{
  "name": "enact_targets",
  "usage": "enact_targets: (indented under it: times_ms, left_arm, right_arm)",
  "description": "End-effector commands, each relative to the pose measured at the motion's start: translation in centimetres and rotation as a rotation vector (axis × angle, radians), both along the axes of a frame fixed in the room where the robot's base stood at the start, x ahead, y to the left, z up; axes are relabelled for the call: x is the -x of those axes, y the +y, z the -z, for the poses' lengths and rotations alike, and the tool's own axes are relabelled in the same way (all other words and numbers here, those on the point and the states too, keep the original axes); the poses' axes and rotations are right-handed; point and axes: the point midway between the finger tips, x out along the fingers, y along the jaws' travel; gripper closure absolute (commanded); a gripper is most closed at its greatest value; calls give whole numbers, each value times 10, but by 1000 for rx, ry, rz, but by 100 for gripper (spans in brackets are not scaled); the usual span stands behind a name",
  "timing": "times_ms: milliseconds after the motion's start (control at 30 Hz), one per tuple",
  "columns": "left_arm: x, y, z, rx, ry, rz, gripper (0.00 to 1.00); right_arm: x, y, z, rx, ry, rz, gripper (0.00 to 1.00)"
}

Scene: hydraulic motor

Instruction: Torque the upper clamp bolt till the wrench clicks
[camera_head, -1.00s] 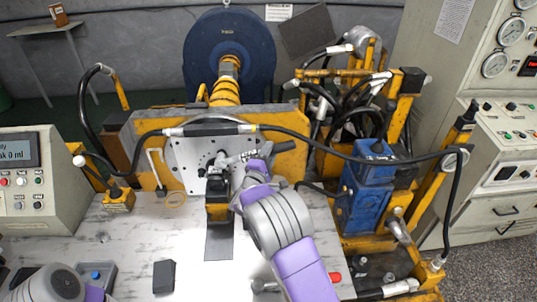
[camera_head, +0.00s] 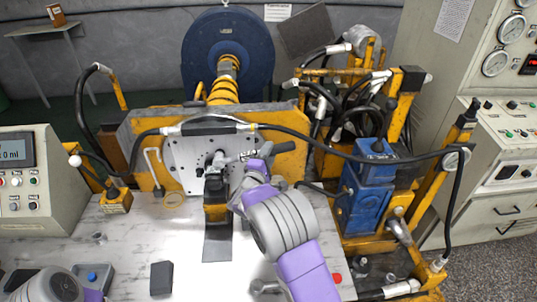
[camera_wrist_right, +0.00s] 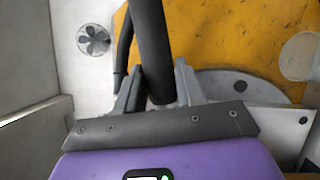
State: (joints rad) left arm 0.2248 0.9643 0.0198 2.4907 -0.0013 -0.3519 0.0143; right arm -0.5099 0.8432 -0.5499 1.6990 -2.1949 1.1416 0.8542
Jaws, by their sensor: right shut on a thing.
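My right gripper (camera_wrist_right: 156,88) is shut on a dark round bar, seemingly the wrench handle (camera_wrist_right: 151,35), which runs upward in the right wrist view. In the head view the right gripper (camera_head: 243,192) is just right of the black and yellow motor unit (camera_head: 216,205), in front of the pale mounting plate (camera_head: 186,168). A silver fitting or tool (camera_head: 235,158) shows above it; I cannot tell which. The upper clamp bolt cannot be made out, and the wrench's head is not visible. My left arm shows at the bottom left; its fingertips are not visible.
A black hose (camera_head: 330,147) hangs across in front of the yellow frame (camera_head: 288,160). A blue unit (camera_head: 364,195) and yellow stand are to the right. A black block (camera_head: 161,279) and a small grey tray (camera_head: 108,271) lie on the bench (camera_head: 130,245). The bench's left middle is mostly clear.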

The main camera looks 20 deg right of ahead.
Motion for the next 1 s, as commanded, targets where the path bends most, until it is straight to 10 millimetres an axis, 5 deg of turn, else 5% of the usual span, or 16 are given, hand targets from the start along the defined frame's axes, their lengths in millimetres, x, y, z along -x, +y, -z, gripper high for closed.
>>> enact_targets:
  times_ms: [1000]
  left_arm:
    - [0,0,14,0,0,0,57]
  right_arm:
    - [32,9,-6,0,-19,3,100]
